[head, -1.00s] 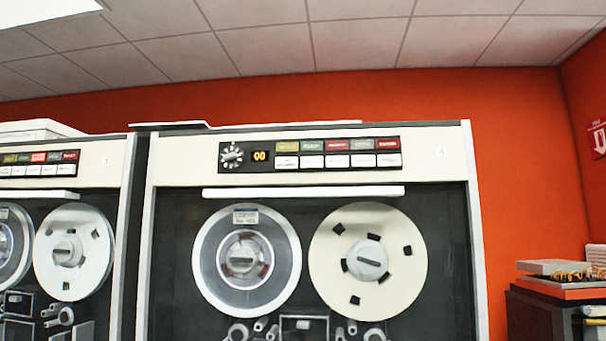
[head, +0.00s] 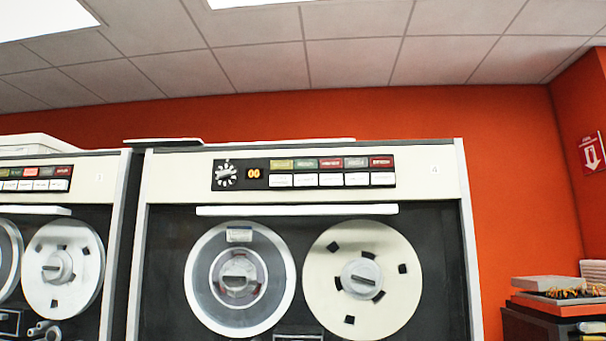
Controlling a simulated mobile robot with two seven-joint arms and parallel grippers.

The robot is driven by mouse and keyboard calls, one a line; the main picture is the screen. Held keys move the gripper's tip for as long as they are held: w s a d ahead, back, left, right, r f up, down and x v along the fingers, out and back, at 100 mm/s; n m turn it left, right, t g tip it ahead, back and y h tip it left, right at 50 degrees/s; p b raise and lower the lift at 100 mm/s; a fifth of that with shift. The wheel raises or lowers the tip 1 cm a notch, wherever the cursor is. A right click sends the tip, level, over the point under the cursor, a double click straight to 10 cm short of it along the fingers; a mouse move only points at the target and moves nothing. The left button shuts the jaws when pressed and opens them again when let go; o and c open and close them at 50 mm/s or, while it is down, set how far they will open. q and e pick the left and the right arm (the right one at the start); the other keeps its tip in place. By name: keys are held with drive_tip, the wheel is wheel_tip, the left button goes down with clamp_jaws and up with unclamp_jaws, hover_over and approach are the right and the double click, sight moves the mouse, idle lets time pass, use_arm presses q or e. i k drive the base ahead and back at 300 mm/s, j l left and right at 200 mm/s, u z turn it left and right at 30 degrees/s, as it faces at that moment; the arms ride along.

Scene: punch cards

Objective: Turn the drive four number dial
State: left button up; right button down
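The number dial (head: 226,173) of drive four is a small white dial with marks around it, at the left end of the black control panel. An orange display (head: 254,173) beside it appears to read 00. Drive four (head: 420,178) is the tall tape cabinet in the middle, with a small 4 at its upper right and two large reels (head: 362,280) below. Neither of my grippers is in the head view.
Another tape drive (head: 88,180), marked 3, stands close on the left. A cabinet with boxes and papers (head: 545,292) stands at the right. An orange wall (head: 510,150) is behind, with a red arrow sign (head: 591,152).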

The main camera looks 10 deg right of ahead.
sight(226, 174)
drive_tip(key=i+j+z, duration=0.2)
drive_tip(key=j, duration=0.15)
drive_tip(key=i+j+z, duration=0.1)
drive_tip(key=j+z, duration=0.15)
drive_tip(key=i+j+z, duration=0.2)
drive_tip(key=j, duration=0.3)
drive_tip(key=k, duration=0.1)
